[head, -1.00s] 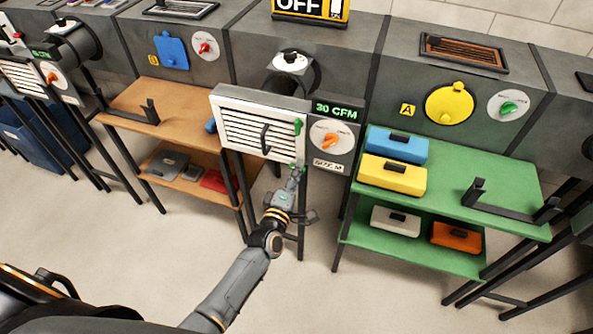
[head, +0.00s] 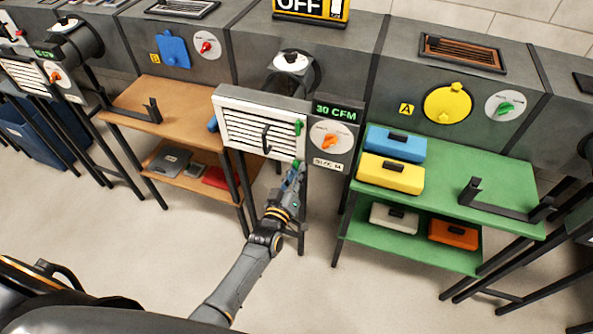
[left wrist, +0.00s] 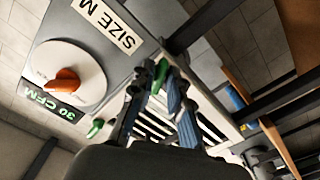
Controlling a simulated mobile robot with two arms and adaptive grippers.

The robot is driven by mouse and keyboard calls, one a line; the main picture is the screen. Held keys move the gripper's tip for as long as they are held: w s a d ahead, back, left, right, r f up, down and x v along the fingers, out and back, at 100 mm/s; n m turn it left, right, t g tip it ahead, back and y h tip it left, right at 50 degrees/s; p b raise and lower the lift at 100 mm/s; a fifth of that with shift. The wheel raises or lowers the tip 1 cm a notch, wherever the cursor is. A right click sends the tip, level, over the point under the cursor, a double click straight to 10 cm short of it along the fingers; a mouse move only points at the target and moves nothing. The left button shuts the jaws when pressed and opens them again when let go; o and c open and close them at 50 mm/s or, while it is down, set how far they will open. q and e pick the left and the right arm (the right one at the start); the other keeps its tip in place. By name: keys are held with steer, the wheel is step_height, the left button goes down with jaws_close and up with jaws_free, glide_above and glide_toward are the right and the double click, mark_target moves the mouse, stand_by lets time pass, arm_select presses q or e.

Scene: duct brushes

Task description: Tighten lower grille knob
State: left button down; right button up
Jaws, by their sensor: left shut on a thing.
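The white louvred grille (head: 262,128) stands on the front of the middle duct unit, with a dark handle (head: 266,139) on its face. Its upper green knob (head: 299,127) is at the right edge and also shows in the left wrist view (left wrist: 95,128). My left gripper (head: 296,178) reaches up to the grille's lower right corner. In the left wrist view, its blue-padded fingers (left wrist: 160,88) are closed around the lower green knob (left wrist: 160,75), which they partly hide. My right gripper is not in view.
Right of the grille is a panel with an orange dial (head: 330,139) and a 30 CFM display (head: 336,112). A green shelf (head: 475,195) with several boxes stands to the right, a wooden shelf (head: 180,95) to the left. Dark table legs stand close by my left arm.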

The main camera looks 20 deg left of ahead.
arm_select(q)
steer(key=m, duration=0.4)
steer(key=shift+m+p, duration=0.3)
steer(key=shift+m, duration=0.1)
steer(key=shift+a+f, duration=0.1)
stand_by(0.4)
steer(key=c, duration=1.4)
jaws_free()
steer(key=s, duration=1.2)
steer(key=shift+a, duration=0.2)
